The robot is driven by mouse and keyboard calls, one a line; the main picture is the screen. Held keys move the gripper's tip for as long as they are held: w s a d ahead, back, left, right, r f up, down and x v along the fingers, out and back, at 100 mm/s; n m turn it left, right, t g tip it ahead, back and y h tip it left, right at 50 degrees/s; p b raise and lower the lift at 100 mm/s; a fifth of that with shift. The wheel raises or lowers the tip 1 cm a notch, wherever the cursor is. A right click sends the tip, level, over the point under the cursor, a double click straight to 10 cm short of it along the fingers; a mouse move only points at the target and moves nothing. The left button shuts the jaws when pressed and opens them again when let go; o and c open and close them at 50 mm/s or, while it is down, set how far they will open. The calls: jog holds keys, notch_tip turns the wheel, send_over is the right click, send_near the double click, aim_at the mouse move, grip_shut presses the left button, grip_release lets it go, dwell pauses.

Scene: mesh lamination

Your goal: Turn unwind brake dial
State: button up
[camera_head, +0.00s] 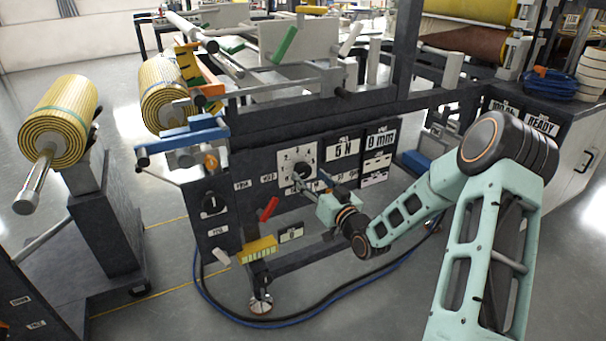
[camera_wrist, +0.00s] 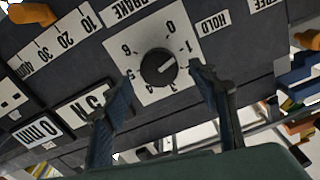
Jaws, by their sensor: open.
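The brake dial is a round black knob (camera_wrist: 158,67) with a white pointer mark, on a white numbered plate (camera_wrist: 143,38). The wrist view shows the plate upside down, with part of a BRAKE label beside it. The pointer mark lies toward the picture's right, near the low numbers; its exact reading is unclear. In the head view the plate (camera_head: 290,152) is on the dark front panel, with the knob partly covered by my gripper. My gripper (camera_wrist: 160,76) is open, its two fingers either side of the knob.
In the wrist view an orange pointer knob (camera_wrist: 33,14) sits by a scale. Yellow rolls (camera_head: 60,118) stand at left.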

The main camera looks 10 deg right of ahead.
aim_at(306, 172)
jog(key=x, duration=0.5)
jog(key=shift+b, duration=0.4)
jog(key=c, duration=1.2)
jog(key=shift+o, duration=0.2)
jog(key=shift+m, duration=0.4)
jog(key=m+p, duration=0.1)
jog(key=m, duration=0.4)
jog(key=shift+m, duration=0.3)
jog(key=m+p, duration=0.1)
jog(key=m, duration=0.4)
jog(key=shift+d+f+m, duration=0.1)
jog(key=shift+m, duration=0.2)
